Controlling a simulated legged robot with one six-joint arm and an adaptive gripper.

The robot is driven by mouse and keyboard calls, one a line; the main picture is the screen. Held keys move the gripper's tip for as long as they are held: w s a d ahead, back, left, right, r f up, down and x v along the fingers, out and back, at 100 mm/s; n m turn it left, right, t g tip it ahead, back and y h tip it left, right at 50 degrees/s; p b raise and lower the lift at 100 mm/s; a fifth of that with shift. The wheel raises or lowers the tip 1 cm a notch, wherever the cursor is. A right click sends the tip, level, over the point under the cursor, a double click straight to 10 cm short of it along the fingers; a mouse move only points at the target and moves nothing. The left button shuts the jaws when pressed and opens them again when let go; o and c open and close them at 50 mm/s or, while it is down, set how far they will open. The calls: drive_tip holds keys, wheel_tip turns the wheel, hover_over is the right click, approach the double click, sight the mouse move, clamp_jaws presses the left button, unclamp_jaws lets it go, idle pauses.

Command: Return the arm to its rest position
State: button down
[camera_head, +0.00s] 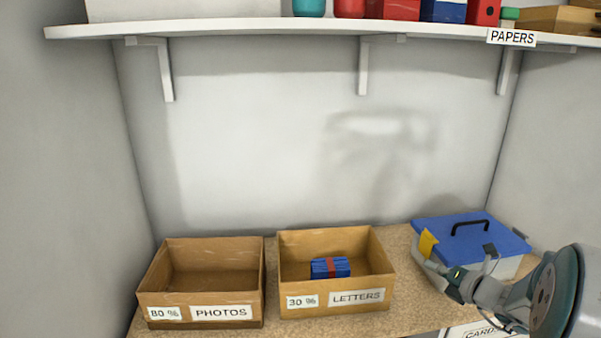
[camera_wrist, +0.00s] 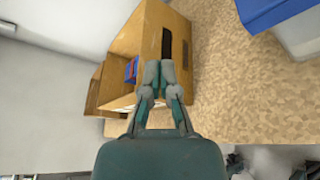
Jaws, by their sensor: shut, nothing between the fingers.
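My gripper (camera_wrist: 159,73) is shut and empty in the wrist view, its two grey fingers side by side. In that view it points toward the end wall of a cardboard box. In the head view my gripper (camera_head: 424,250) reaches in from the lower right, between the LETTERS box (camera_head: 385,292) and the blue-lidded box (camera_head: 485,240). It is above the worktop. A yellow patch shows beside it; I cannot tell what it belongs to. A blue bundle with a red band (camera_head: 330,268) lies in the LETTERS box, and also shows in the wrist view (camera_wrist: 132,69).
An open PHOTOS box (camera_head: 220,313), which looks empty, stands at the left on the speckled worktop (camera_head: 400,245). A white shelf (camera_head: 270,28) labelled PAPERS runs above, with several items on it. Grey walls close the sides. The space between shelf and boxes is clear.

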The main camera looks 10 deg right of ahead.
drive_tip(key=s+a+r+n+g+y, duration=0.15)
drive_tip(key=s+a+n+g, duration=0.3)
drive_tip(key=a+n, duration=0.5)
drive_tip(key=s+a+r+n+g+y, duration=0.15)
drive_tip(key=s+a+n+g, duration=0.3)
drive_tip(key=a+n, duration=0.5)
drive_tip(key=s+a+r+n+h, duration=0.1)
drive_tip(key=s+n+h, duration=0.3)
drive_tip(key=s+n, duration=0.4)
drive_tip(key=s+a+n+h, duration=0.1)
drive_tip(key=s+n+h, duration=0.3)
drive_tip(key=s+n, duration=0.4)
drive_tip(key=n, duration=0.7)
drive_tip(key=shift+a+r+h, duration=0.3)
drive_tip(key=shift+a+r, duration=0.1)
